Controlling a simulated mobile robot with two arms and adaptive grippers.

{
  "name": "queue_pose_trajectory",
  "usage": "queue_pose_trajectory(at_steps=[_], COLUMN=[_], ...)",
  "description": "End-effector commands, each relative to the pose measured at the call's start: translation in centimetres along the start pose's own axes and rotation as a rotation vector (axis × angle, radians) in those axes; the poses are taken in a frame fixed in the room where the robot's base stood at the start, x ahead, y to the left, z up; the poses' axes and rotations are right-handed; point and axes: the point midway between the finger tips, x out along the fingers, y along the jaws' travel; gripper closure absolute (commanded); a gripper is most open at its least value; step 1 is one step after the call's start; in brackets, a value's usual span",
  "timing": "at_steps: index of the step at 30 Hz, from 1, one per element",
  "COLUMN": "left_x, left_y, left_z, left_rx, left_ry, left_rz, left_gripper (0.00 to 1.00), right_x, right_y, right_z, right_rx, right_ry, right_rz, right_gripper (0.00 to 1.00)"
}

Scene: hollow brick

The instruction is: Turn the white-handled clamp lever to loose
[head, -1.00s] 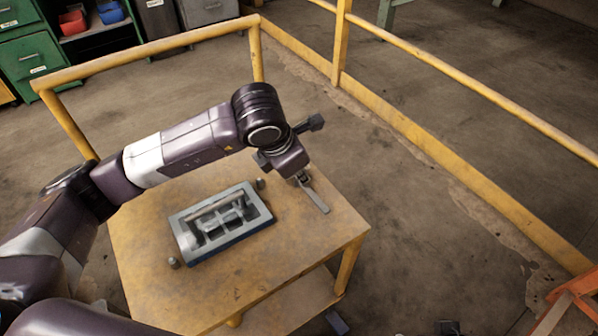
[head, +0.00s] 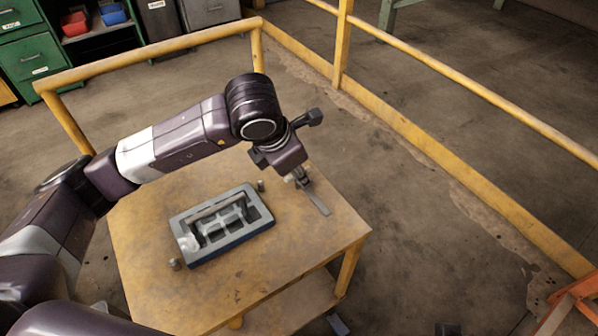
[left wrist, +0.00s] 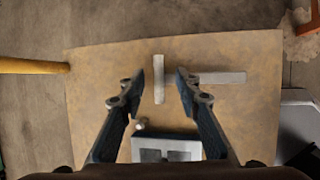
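My left gripper (head: 292,174) is over the far right part of the yellow table. In the left wrist view its two fingers (left wrist: 168,80) are open and apart. A white bar (left wrist: 159,79), which looks like the lever's handle, lies between the fingertips, close to the left one. A pale grey flat strip (left wrist: 225,77) extends right from beside the right fingertip. In the head view this strip (head: 317,202) points toward the lower right; the gripper mostly hides the white bar. Two dark fingertips at the bottom edge look like my right gripper (head: 393,328), spread apart and empty.
A grey hollow-brick mould (head: 248,229) sits on the table (head: 285,255), with small metal pegs (head: 175,264) beside it. A yellow rail (head: 150,50) runs behind the table and another at right. Green cabinets (head: 32,58) stand at the far left.

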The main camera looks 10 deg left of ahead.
Motion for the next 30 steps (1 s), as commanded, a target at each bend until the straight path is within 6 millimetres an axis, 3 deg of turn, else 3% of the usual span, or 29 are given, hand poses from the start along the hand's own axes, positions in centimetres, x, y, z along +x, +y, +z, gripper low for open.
queue_pose_trajectory(at_steps=[6, 12, 18, 30], left_x=[-4.9, -8.1, -9.4, -9.4], left_y=[0.1, 0.1, 0.1, 0.1], left_z=[0.1, 0.1, 0.0, 0.0], left_rx=[0.002, 0.000, -0.001, -0.001], left_ry=[-0.005, -0.003, -0.001, 0.000], left_rz=[0.005, 0.003, 0.003, 0.002], left_gripper=[0.69, 0.69, 0.69, 0.69], right_x=[0.0, 0.0, 0.0, 0.0], right_y=[0.0, 0.0, 0.0, 0.0], right_z=[0.1, 0.1, 0.1, 0.1], right_rx=[-0.001, -0.001, -0.001, -0.001], right_ry=[-0.001, -0.001, -0.002, -0.002], right_rz=[0.000, 0.000, 0.000, 0.000], right_gripper=[0.54, 0.54, 0.54, 0.54])
